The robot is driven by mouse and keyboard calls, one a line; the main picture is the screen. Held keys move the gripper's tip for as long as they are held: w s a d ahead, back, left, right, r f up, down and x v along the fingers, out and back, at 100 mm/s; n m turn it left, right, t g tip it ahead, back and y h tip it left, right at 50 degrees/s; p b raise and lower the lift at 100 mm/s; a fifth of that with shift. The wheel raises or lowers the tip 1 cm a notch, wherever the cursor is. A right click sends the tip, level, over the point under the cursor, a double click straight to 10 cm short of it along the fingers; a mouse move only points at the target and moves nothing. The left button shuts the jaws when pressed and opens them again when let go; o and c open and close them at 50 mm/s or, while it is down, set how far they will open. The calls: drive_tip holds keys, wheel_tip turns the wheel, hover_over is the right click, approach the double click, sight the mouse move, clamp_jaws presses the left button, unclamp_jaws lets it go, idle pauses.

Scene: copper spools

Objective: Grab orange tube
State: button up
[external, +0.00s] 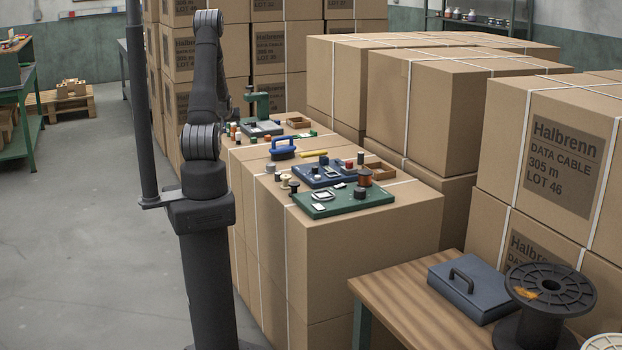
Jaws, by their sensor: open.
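A small orange piece (238,137) shows among small parts on the far left part of the carton top, just right of my arm. It is too small to tell whether it is the orange tube. A yellow tube-like piece (313,154) lies near the middle. My forearm reaches down behind my upper arm toward the far left edge of the cartons. My gripper is hidden behind the arm, so its fingers do not show.
A blue-handled tool (283,147), a blue board (322,174), a green board (343,200) and a green stand (262,114) crowd the carton top (410,200). Tall strapped cartons (450,90) wall the back and right. A wooden bench (400,295) holds a dark case and a black reel.

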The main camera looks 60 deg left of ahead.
drive_tip(key=w+a+r+g+h, duration=0.1)
drive_tip(key=w+a+r+h, duration=0.15)
drive_tip(key=a, duration=0.25)
drive_tip(key=n+g+h, duration=0.2)
drive_tip(key=g, duration=0.1)
approach(234, 124)
drive_tip(key=x, duration=1.2)
drive_tip(key=shift+a+f, duration=0.2)
drive_tip(key=c, duration=1.1)
